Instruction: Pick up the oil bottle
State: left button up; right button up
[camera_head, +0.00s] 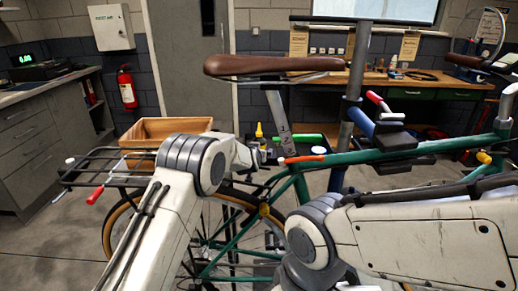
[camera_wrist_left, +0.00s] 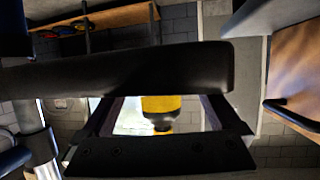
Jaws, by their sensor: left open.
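The oil bottle (camera_head: 259,131) is small and yellow with a dark collar, and stands upright at the tray behind my left wrist. In the left wrist view the oil bottle (camera_wrist_left: 162,104) appears upside down, its tip pointing down the picture. My left gripper (camera_wrist_left: 166,118) is open, with dark fingers on either side of the bottle in that view; I cannot tell whether they touch it. A dark bar (camera_wrist_left: 120,76) hides part of the bottle there. In the head view the left gripper (camera_head: 256,156) is small and partly hidden. My right gripper is out of view.
A green bicycle (camera_head: 345,160) with a brown saddle (camera_head: 270,65) hangs in a stand beside the bottle. A wooden crate (camera_head: 160,130) sits on its rear rack. A green-handled tool (camera_head: 297,137) and a white round item (camera_head: 319,150) lie close to the bottle.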

pick_arm(q)
jog(key=shift+x, duration=0.75)
jog(key=shift+r, duration=0.15)
jog(key=c, duration=1.5)
